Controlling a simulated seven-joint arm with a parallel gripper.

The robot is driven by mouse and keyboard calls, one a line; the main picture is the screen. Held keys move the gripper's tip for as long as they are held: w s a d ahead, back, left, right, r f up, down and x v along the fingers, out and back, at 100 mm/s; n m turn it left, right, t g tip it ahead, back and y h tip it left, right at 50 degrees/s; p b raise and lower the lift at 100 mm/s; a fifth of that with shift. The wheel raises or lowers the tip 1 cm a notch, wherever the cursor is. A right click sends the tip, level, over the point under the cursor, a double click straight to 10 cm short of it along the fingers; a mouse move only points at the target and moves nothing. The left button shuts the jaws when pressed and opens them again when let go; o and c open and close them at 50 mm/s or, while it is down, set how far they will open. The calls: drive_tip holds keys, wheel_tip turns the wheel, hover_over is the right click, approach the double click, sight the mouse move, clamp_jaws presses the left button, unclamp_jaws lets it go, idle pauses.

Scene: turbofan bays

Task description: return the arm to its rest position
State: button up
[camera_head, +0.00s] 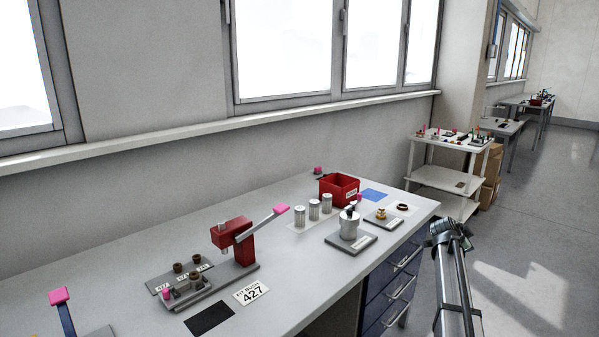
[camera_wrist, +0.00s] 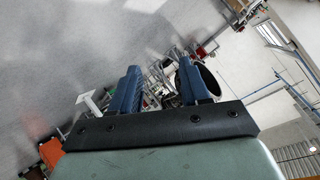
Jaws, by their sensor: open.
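My gripper (camera_wrist: 159,70) shows in the wrist view, its two blue fingers apart with no object held between them. Beyond the fingers is a tilted view of the room, with grey floor and distant clutter too small to name. In the head view part of my arm (camera_head: 455,285) rises at the right, beyond the right end of the workbench (camera_head: 330,262) and clear of the things on it. I cannot make out the fingers in the head view.
A white cart (camera_head: 447,178) stands behind my arm. Open floor (camera_head: 540,235) lies right.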

drive_tip(key=s+d+f+h, duration=0.1)
drive_tip(key=s+d+f, duration=0.45)
drive_tip(key=d, duration=0.35)
drive_tip(key=s+a+f+n+g+y, duration=0.25)
drive_tip(key=s+a+f, duration=0.25)
drive_tip(key=a+f, duration=0.45)
drive_tip(key=s+a+f+n+g+y, duration=0.1)
drive_tip(key=s+a+f+n, duration=0.2)
drive_tip(key=s+a+f, duration=0.7)
drive_tip(key=s+a+f+n+g+y, duration=0.1)
drive_tip(key=a+f+n+g+y, duration=0.3)
drive_tip(key=f, duration=1.1)
drive_tip(key=s+a+f+n+g, duration=0.1)
drive_tip(key=s+a+f+n, duration=0.1)
drive_tip(key=s+a+f, duration=0.45)
drive_tip(key=s+a+f+n+g, duration=0.15)
drive_tip(key=s+a+f, duration=0.25)
drive_tip(key=s+a, duration=0.55)
drive_tip(key=s+a+f+n+g+y, duration=0.1)
drive_tip(key=s+a+n, duration=0.1)
drive_tip(key=s, duration=0.9)
drive_tip(key=s+a+f+n+g+y, duration=0.2)
drive_tip(key=s+a, duration=0.3)
drive_tip(key=s, duration=0.7)
drive_tip(key=shift+a+n+g, duration=0.3)
drive_tip(key=shift+n, duration=0.2)
